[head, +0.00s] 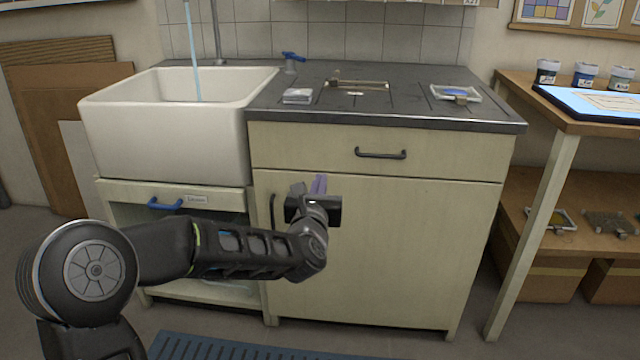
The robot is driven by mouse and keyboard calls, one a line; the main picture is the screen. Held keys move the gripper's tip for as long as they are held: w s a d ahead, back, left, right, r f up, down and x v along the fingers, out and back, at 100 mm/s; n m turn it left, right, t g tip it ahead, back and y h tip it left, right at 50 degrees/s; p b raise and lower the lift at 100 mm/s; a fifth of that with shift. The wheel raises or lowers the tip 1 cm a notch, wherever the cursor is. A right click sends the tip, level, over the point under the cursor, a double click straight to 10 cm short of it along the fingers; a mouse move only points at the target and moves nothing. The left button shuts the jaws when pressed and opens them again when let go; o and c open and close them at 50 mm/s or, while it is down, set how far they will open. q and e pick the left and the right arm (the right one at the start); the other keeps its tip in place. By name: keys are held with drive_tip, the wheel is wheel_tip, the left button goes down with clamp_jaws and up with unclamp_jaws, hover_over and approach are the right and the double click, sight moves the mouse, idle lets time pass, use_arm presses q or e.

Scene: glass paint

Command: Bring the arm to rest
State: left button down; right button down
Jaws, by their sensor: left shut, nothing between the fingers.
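My left arm comes in from the lower left and reaches across in front of the cream cabinet (400,250). My left gripper (319,185) is at the end of it, pointing away from me toward the cabinet front, just right of the dark vertical door handle. Its fingers are shut, with nothing held. The gripper's body partly hides the fingers, and I cannot tell the exact gap to the door. My right gripper is not in view.
A white sink (160,145) with running water (192,50) stands at the left. The dark worktop (310,80) holds small items. A wooden table (560,115) with paint jars and a lit panel (560,95) is at the right. A blue slatted mat (230,350) lies on the floor.

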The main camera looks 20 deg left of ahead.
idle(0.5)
use_arm(q)
drive_tip(key=s+d+f+m+g+h, duration=0.2)
drive_tip(key=s+d+f+m, duration=0.15)
drive_tip(key=f+m, duration=0.55)
drive_tip(key=s+d+f+m+g+h, duration=0.2)
drive_tip(key=s+d+f+m+g, duration=0.15)
drive_tip(key=f+m, duration=0.55)
drive_tip(key=s+d+f+m+g+h, duration=0.2)
drive_tip(key=s+d+f+m, duration=0.15)
drive_tip(key=f+m, duration=0.55)
drive_tip(key=s+d+f+m+g+h, duration=0.1)
drive_tip(key=s+d+f+m+g, duration=0.2)
drive_tip(key=s+f, duration=0.5)
drive_tip(key=s+d+f+m+g+h, duration=0.1)
drive_tip(key=s+d+f+m+g, duration=0.15)
drive_tip(key=s+f, duration=0.6)
drive_tip(key=s+d+f+m+g, duration=0.25)
drive_tip(key=s+f+m, duration=0.2)
drive_tip(key=s, duration=0.75)
wheel_tip(320, 180, up, 27)
drive_tip(key=s+d+g+p, duration=0.1)
drive_tip(key=p, duration=2.6)
drive_tip(key=shift+s+d+f+h, duration=0.2)
drive_tip(key=shift+s+d+h, duration=0.1)
drive_tip(key=shift+s, duration=0.1)
